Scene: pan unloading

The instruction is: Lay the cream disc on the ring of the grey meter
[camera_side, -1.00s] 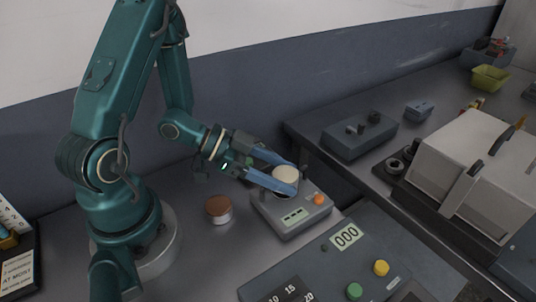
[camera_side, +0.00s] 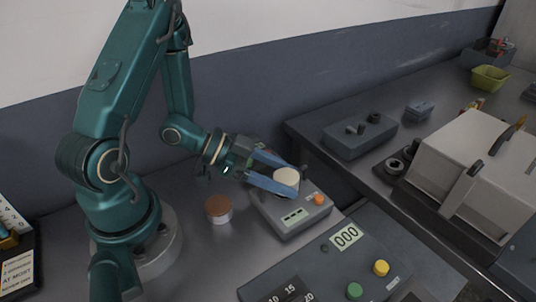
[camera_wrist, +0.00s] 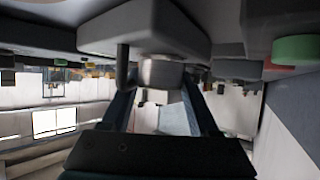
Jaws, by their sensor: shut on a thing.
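The cream disc (camera_side: 286,176) is between the blue fingertips of my gripper (camera_side: 290,181), which is shut on it, over the grey meter (camera_side: 290,225). In the wrist view a pale round piece, likely this disc (camera_wrist: 160,72), sits between the fingers against the grey meter body (camera_wrist: 145,28). The meter has a small display and an orange button on its front. Its ring is hidden under the disc and fingers. I cannot tell whether the disc touches the ring.
A copper-topped round piece (camera_side: 218,208) stands on the bench left of the meter. A control panel (camera_side: 335,265) with green and yellow buttons lies in front. A dark box (camera_side: 358,136) and a large pale machine (camera_side: 465,165) stand on the right bench. A thin dark post stands by the meter.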

